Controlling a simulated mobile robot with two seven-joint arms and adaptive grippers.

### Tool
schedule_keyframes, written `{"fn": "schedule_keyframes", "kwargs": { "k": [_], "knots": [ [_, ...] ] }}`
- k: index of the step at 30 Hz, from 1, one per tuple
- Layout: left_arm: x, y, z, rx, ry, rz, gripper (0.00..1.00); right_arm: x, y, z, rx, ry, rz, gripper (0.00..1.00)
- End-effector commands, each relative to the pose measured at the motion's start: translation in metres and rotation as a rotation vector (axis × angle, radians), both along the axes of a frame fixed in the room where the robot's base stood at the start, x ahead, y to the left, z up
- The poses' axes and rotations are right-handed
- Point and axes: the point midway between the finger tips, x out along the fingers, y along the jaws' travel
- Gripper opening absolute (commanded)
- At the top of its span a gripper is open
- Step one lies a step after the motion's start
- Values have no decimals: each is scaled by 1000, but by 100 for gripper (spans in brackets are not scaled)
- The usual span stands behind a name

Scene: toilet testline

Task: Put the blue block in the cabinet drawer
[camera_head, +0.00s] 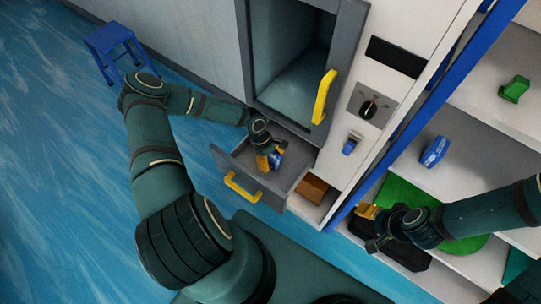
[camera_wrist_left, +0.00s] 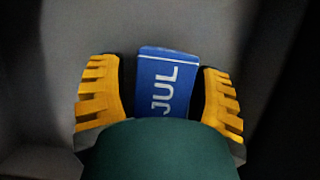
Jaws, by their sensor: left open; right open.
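The cabinet drawer (camera_head: 283,194) is pulled open below the cabinet's open compartment and has a yellow handle (camera_head: 242,188). My left gripper (camera_head: 268,160) reaches down into the drawer. A blue block (camera_head: 277,157) is at its fingers. In the left wrist view, the blue block (camera_wrist_left: 165,85) with white "JUL" lettering lies between the two yellow fingers, with a narrow gap visible on its right. My left gripper (camera_wrist_left: 162,95) is open around it. My right gripper (camera_head: 371,226) is open and apart from the drawer, in front of the lower right shelf.
A blue item (camera_head: 434,151) and a green item (camera_head: 514,88) stand on the shelves at the right. A yellow-handled cabinet door (camera_head: 323,97) is above the drawer. A brown block (camera_head: 312,189) sits in a slot beside the drawer. A blue stool (camera_head: 112,42) stands at the upper left.

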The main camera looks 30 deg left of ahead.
Motion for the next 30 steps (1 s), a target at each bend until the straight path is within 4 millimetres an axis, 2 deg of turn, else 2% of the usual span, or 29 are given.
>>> {"fn": "schedule_keyframes", "kwargs": {
  "k": [5, 18, 22, 27, 30],
  "knots": [
    [1, 7, 16, 3, -2, -1, 64, 0, 0, 4, 1, 0, 0, 64],
    [3, 39, 94, 4, -1, 1, 64, 0, 0, 11, 2, 0, 0, 64],
    [3, 44, 107, 2, 0, 0, 64, 0, 0, 11, 2, 0, 0, 64],
    [3, 46, 113, 0, 1, 0, 64, 0, -1, 12, 2, 0, 0, 64],
    [4, 39, 114, -10, -8, -22, 64, 0, -1, 12, 2, 0, 0, 64]
  ]
}}
